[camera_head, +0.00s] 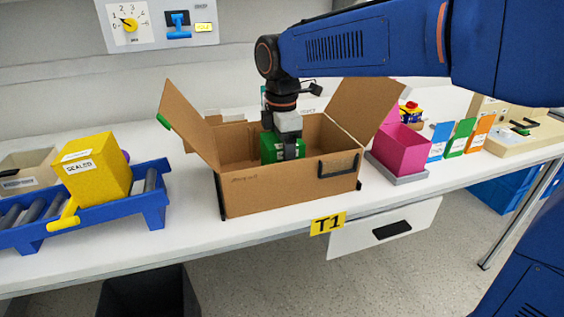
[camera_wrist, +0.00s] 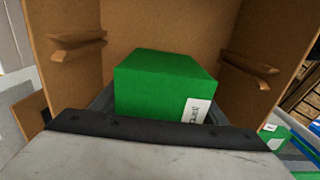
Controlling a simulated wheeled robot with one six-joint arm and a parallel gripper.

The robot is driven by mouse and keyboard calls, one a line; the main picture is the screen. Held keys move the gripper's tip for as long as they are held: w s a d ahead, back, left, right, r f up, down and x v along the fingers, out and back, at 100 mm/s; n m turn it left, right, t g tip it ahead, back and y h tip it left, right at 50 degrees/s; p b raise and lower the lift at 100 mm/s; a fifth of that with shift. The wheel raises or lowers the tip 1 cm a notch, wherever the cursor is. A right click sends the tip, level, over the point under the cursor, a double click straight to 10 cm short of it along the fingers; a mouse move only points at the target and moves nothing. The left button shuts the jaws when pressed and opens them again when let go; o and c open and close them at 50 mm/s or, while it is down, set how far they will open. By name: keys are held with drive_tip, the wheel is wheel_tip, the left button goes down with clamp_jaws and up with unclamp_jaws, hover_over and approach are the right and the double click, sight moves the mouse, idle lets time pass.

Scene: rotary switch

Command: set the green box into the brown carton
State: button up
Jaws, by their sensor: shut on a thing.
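The brown carton (camera_head: 265,194) stands on the white table with its side flaps spread open. The green box (camera_head: 270,149) is inside the carton's opening, its lower part hidden behind the front wall. My gripper (camera_head: 284,138) points down into the carton from above and is shut on the green box. In the wrist view the green box (camera_wrist: 165,82), with a white label, sits between the jaws of my gripper (camera_wrist: 160,108). The carton's brown walls (camera_wrist: 170,25) rise around it. I cannot tell whether the box touches the carton floor.
A blue roller conveyor (camera_head: 85,218) with a yellow box (camera_head: 95,170) stands at the left. A pink bin (camera_head: 402,150) is close to the carton's right side. Coloured cards (camera_head: 460,138) stand farther right. A panel with a dial (camera_head: 130,24) is on the back wall.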

drive_tip(key=o, duration=1.4)
drive_tip(key=shift+c, duration=0.2)
wheel_tip(320, 180, up, 12)
drive_tip(key=shift+r, duration=0.1)
